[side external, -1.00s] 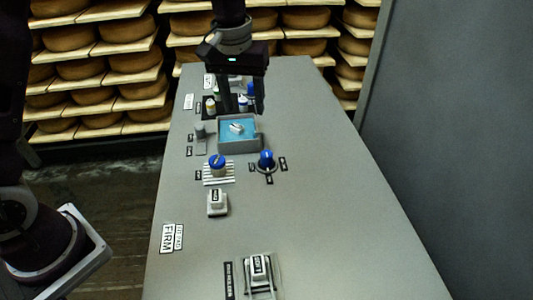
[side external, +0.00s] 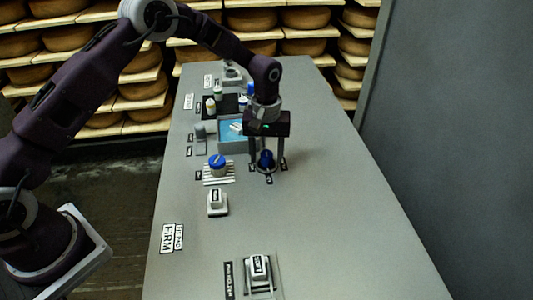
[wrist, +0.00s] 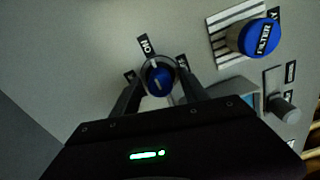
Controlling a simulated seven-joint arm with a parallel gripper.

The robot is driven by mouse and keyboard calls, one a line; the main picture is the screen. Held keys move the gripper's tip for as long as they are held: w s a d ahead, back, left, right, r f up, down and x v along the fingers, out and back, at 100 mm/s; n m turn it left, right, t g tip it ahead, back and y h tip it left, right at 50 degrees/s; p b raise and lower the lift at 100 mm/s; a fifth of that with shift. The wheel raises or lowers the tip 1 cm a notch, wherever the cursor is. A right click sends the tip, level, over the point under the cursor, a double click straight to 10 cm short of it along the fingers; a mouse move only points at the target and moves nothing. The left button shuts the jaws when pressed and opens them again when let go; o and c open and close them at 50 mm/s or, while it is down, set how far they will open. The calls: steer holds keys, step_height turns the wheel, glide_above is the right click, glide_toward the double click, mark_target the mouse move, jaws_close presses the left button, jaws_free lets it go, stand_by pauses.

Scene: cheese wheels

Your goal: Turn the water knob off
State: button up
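The line seems to tilt towards that label. My gripper (side external: 266,166) points down over the knob, with one finger on each side. In the wrist view my gripper (wrist: 159,92) is open, with gaps between the fingers and the knob. Whether a finger touches it is unclear.
A blue-capped filter knob (wrist: 255,38) stands close by on a striped plate (side external: 219,180). Switches (side external: 217,203) stand nearer. The table's right side is clear.

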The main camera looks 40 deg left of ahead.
jaws_close()
steer(key=shift+m, duration=0.4)
steer(key=m, duration=0.8)
steer(key=shift+m, duration=0.3)
steer(key=m, duration=0.4)
steer(key=shift+m, duration=2.2)
